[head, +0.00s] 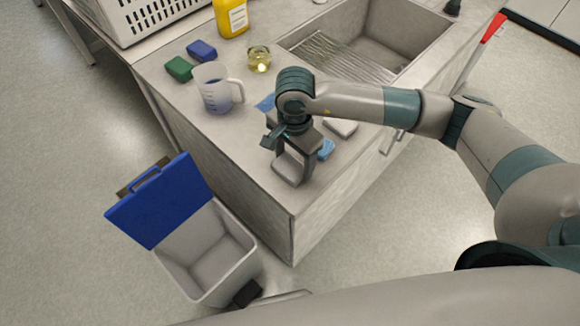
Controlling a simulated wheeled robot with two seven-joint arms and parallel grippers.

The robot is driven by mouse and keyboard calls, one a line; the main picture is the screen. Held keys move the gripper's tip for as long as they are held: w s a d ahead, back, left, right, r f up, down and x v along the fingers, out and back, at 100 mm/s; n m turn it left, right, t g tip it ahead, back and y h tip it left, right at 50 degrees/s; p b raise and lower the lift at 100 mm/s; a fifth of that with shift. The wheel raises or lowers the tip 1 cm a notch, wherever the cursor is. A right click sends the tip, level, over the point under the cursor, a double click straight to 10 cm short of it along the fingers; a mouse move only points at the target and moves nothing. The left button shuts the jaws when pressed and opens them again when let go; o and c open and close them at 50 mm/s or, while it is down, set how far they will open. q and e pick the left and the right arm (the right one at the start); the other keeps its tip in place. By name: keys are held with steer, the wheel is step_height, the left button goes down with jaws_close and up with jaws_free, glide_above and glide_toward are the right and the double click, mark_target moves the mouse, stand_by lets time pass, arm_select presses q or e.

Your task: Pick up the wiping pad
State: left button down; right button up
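My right gripper (292,172) reaches in from the right and points down over the front part of the counter. Its two dark fingers seem apart, with a light grey surface between them; I cannot tell if that is a held pad or part of the gripper. Small blue pieces, perhaps cloth or pad, show beside it: one (325,149) just right of the fingers, one (265,103) behind the wrist. A pale flat piece (342,127) lies to the right, partly hidden by my arm. I cannot tell which is the wiping pad. My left gripper is out of view.
The counter also holds a jug (215,92), a green block (179,69), a blue block (202,50), a small glass vessel (259,59) and a yellow bottle (231,17). A sink (395,40) is behind. An open bin (207,252) with blue lid (160,201) stands below left.

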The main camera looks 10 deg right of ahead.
mark_target(293, 162)
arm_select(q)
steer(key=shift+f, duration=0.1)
arm_select(e)
steer(key=shift+r, duration=0.1)
steer(key=shift+r+b, duration=0.5)
steer(key=shift+r, duration=0.05)
step_height(293, 162, up, 2)
steer(key=shift+w+r+b, duration=0.1)
steer(key=shift+r+b, duration=0.05)
steer(key=shift+b, duration=0.5)
steer(key=d, duration=0.1)
steer(key=r+b, duration=0.1)
steer(key=d, duration=0.1)
steer(key=shift+s+d+r, duration=0.25)
steer(key=shift+d+r, duration=0.1)
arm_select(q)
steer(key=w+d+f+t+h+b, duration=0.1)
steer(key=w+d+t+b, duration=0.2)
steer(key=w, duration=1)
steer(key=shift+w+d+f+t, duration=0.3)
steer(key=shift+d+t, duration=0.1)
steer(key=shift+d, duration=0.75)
arm_select(e)
steer(key=s+d+r, duration=0.1)
steer(key=d+r, duration=0.4)
steer(key=d, duration=0.3)
steer(key=shift+s+d+r, duration=0.2)
steer(key=shift+d+r, duration=0.15)
steer(key=shift+d, duration=0.05)
